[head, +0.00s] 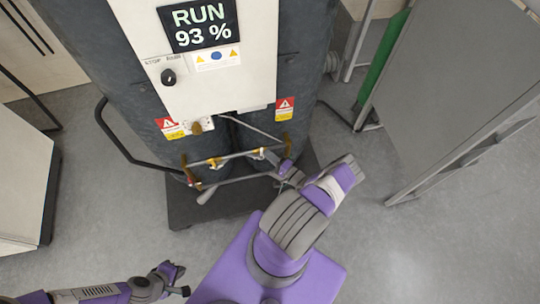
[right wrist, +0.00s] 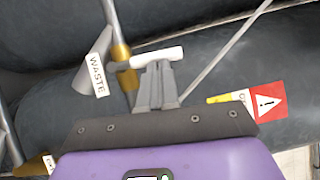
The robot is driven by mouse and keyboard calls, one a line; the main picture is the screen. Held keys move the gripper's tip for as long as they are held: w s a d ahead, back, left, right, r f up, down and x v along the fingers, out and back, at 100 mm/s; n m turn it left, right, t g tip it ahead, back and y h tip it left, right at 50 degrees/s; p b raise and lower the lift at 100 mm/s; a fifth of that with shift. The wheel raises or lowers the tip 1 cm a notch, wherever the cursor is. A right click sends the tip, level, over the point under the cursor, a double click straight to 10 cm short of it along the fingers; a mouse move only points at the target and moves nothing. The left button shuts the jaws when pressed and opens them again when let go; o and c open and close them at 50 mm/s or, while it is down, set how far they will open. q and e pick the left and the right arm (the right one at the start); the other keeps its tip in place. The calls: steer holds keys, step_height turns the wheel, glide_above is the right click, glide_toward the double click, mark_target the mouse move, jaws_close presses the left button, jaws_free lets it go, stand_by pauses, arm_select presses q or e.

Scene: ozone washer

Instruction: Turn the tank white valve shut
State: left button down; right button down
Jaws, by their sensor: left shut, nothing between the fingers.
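The tank (head: 75,60) is dark grey and stands at the upper left of the head view, with thin pipes and several valves at its base. In the right wrist view, a white valve handle (right wrist: 158,57) lies crosswise at the tips of my right gripper (right wrist: 155,68), beside a brass fitting (right wrist: 122,54). The right fingers are close together. I cannot tell whether they grip the handle or only touch it. In the head view my right gripper is by the pipes, mostly hidden by its own wrist. My left gripper (head: 178,279) is shut and empty, low over the floor.
A panel (head: 235,93) on the tank reads RUN 93 %. A WASTE label (right wrist: 97,69) hangs beside the brass fitting. A black bent rail (head: 112,137) sticks out left of the tank. A grey board (head: 460,80) stands at the right. The floor at lower right is clear.

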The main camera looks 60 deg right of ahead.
steer(key=s+d+b, duration=0.2)
steer(key=s, duration=1.1)
steer(key=d+f+n+y+b, duration=0.2)
steer(key=d+n+y+b, duration=0.15)
steer(key=b, duration=0.55)
steer(key=w+a+r+y+b, duration=0.1)
steer(key=w+b, duration=0.2)
steer(key=w, duration=0.3)
steer(key=w+a+r+n+y+b, duration=0.1)
steer(key=w+a+y+b, duration=0.1)
steer(key=w, duration=0.5)
steer(key=shift+w+a+b, duration=0.2)
steer(key=shift+a+b, duration=0.1)
steer(key=shift+b, duration=0.35)
steer(key=shift+n+y, duration=0.25)
